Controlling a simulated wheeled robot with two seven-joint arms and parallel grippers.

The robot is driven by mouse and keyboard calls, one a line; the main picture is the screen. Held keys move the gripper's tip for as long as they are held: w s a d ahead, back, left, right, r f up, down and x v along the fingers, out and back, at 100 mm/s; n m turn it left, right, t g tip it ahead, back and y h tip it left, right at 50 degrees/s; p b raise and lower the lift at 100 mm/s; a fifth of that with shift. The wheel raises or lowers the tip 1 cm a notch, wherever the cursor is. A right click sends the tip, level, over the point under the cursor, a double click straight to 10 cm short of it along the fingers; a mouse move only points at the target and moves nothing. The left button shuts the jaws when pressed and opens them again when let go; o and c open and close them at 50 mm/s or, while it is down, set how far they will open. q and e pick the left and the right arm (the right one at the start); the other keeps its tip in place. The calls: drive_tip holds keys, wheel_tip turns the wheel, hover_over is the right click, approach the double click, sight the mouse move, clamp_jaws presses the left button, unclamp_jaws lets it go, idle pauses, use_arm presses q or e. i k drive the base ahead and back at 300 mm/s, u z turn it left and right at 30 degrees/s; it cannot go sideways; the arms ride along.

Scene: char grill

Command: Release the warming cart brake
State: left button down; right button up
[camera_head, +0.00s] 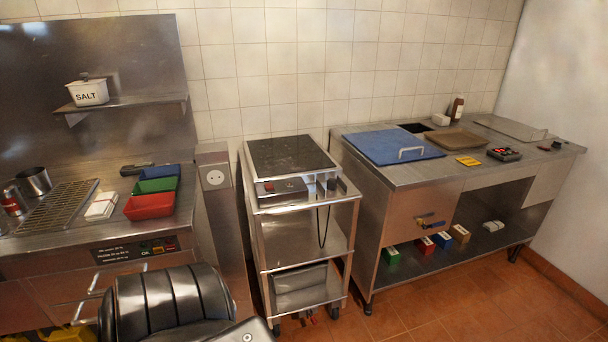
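The warming cart (354,220) stands in the middle, between the grill counter and the steel worktable. It has a dark top plate (290,154), a front control box (281,188) with a red switch, a hanging black cable (322,225) and open shelves. Dark caster wheels (335,312) show at its foot. Small reddish parts (311,317) show low between the casters; they are too small to tell whether one is the brake or how it is set. Black ribbed and grey parts of my own arm fill the lower left. Neither gripper is in view.
The grill counter at left holds a grate (56,205), red (150,206), green and blue trays. The worktable at right carries a blue board (392,146), with several small coloured boxes on its lower shelf. Tiled floor (440,300) is clear in front of the worktable.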

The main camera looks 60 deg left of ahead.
sight(314, 320)
drive_tip(key=u, duration=1.4)
drive_tip(key=i, duration=0.5)
